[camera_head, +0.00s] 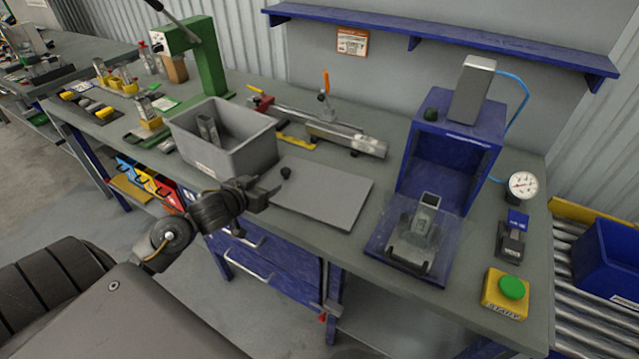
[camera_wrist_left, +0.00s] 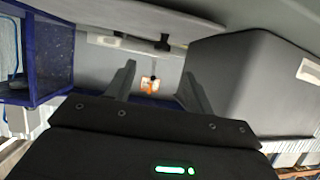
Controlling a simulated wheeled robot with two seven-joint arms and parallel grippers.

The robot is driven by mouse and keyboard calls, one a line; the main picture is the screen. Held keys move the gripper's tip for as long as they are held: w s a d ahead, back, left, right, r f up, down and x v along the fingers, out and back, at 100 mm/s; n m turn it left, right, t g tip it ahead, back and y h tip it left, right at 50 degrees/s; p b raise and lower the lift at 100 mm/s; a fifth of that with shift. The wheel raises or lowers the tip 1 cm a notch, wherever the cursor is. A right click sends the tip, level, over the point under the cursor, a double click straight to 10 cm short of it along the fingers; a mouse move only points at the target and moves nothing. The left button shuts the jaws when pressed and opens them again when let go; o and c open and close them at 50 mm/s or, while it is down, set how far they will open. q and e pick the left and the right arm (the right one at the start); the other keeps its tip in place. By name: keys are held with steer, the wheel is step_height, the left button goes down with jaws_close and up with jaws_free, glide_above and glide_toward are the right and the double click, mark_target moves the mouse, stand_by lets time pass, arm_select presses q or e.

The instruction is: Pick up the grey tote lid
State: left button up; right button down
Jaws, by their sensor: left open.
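The grey tote lid (camera_head: 325,195) lies flat on the bench to the right of the grey tote (camera_head: 240,150). A small black knob (camera_head: 286,172) stands on it near its left end. My left gripper (camera_head: 272,186) is open and empty at the lid's left end, just short of the knob. In the left wrist view the two fingers (camera_wrist_left: 157,85) are spread apart. The lid (camera_wrist_left: 120,12) crosses the top of that view, with the black knob (camera_wrist_left: 163,44) beyond the fingertips, and the tote (camera_wrist_left: 250,85) is at the right. My right gripper is not in view.
A blue fixture (camera_head: 455,145) with a clear-fronted base stands right of the lid. A metal clamp rail (camera_head: 340,137) lies behind it. A green press (camera_head: 190,55) stands behind the tote. A green button box (camera_head: 507,292) is at the front right.

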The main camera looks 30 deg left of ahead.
mark_target(283, 173)
arm_select(q)
steer(key=shift+a, duration=0.15)
steer(key=shift+a+x, duration=0.2)
steer(key=shift+x, duration=2)
steer(key=shift+w+f, duration=0.1)
steer(key=shift+w, duration=0.2)
steer(key=p+x, duration=0.1)
steer(key=x, duration=0.4)
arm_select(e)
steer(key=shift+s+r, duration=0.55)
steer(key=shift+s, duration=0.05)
arm_select(q)
jaws_close()
